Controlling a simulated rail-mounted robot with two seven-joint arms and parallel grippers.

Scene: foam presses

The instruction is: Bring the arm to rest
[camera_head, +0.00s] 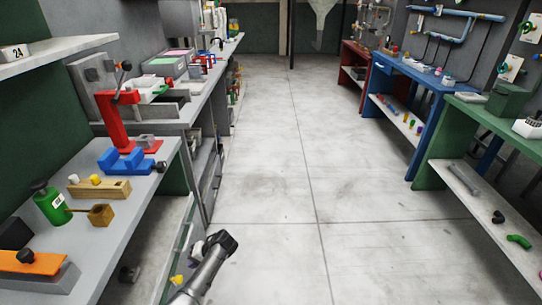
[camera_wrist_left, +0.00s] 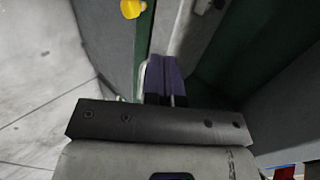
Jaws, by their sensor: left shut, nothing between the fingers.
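My left gripper (camera_head: 221,241) is low in the head view, over the floor just right of the left-hand bench. In the left wrist view its two fingers (camera_wrist_left: 165,80) are together, with nothing held between them. The fingers are near the side of a bench with grey and green panels. My right gripper is in neither view.
The left bench carries a red press (camera_head: 118,122), a blue block (camera_head: 126,161), a wooden block (camera_head: 99,188), a green bottle (camera_head: 51,204) and an orange-topped block (camera_head: 35,264). Green (camera_head: 470,107), blue and red benches line the right. The aisle floor (camera_head: 315,150) between is clear.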

